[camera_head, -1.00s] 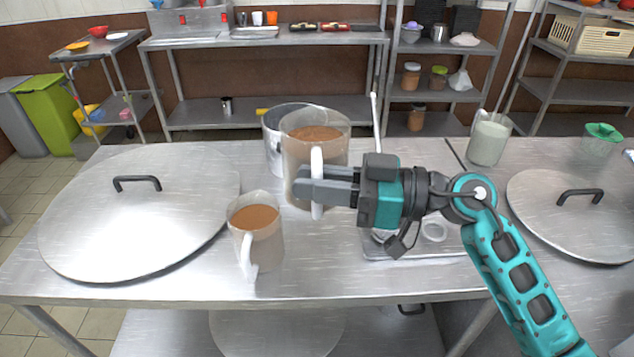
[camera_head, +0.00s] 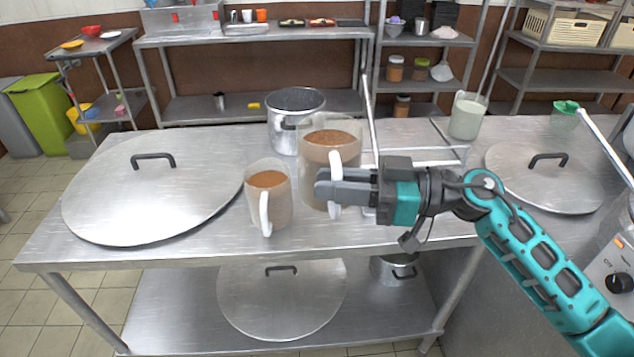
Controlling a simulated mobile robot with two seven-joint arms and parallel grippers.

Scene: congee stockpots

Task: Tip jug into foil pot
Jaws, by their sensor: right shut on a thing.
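A large clear jug (camera_head: 316,165) with brown liquid stands upright near the middle of the table. My right gripper (camera_head: 333,188) is shut on its white handle, coming in from the right. I cannot tell whether the jug's base touches the table. A silver pot (camera_head: 284,134) with a shiny, foil-like top stands behind the jug, which hides its lower right part. A smaller clear jug (camera_head: 280,204) with brown liquid stands to the left of the large jug. My left gripper is not in view.
A large round lid (camera_head: 115,205) lies at the table's left, another lid (camera_head: 530,188) at the right. A jug of pale liquid (camera_head: 468,118) stands at the back right. A metal tray (camera_head: 450,156) lies partly hidden behind my right arm. The front left table edge is clear.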

